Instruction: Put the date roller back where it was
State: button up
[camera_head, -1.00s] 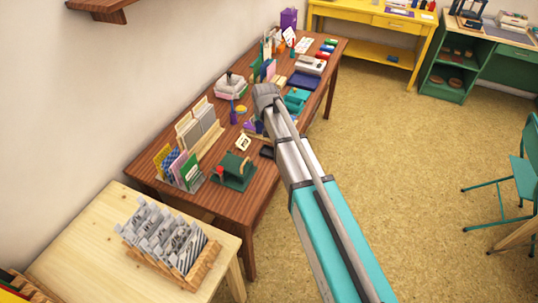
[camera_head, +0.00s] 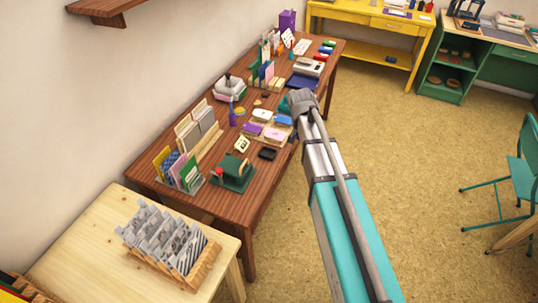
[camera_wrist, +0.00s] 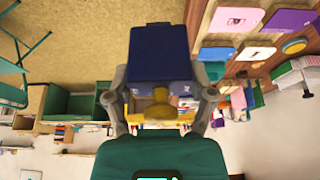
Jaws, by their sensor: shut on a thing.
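My gripper (camera_wrist: 163,94) is shut on a dark blue block with a gold-yellow part, which looks like the date roller (camera_wrist: 160,52). In the head view my gripper (camera_head: 288,104) hangs over the right edge of the wooden table, and the held thing is hidden there. Inkpads in white, purple and blue (camera_head: 262,116) sit on a pale tray (camera_head: 262,143) just left of my gripper. The wrist view also shows coloured pads, including a pink-topped one (camera_wrist: 236,20), at upper right. I cannot tell which spot the roller came from.
A black pad (camera_head: 267,154), a small number card (camera_head: 242,144) and a green press (camera_head: 232,173) stand nearer on the table. Card racks (camera_head: 200,128) line the wall side. A dark blue flat pad (camera_head: 303,82) lies farther back. Open floor is to the right.

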jog(key=shift+d, duration=0.3)
jog(key=a+f+b, duration=0.2)
jog(key=a, duration=0.2)
jog(key=w+a+f+b, duration=0.1)
jog(key=a+f+b, duration=0.2)
jog(key=a, duration=0.1)
jog(key=w+a+f+b, duration=0.1)
jog(key=a+f+b, duration=0.2)
jog(key=a, duration=0.1)
jog(key=shift+w+f, duration=0.15)
jog(key=shift+w, duration=0.1)
jog(key=shift+a+f+b, duration=0.35)
jog(key=shift+a+b, duration=0.15)
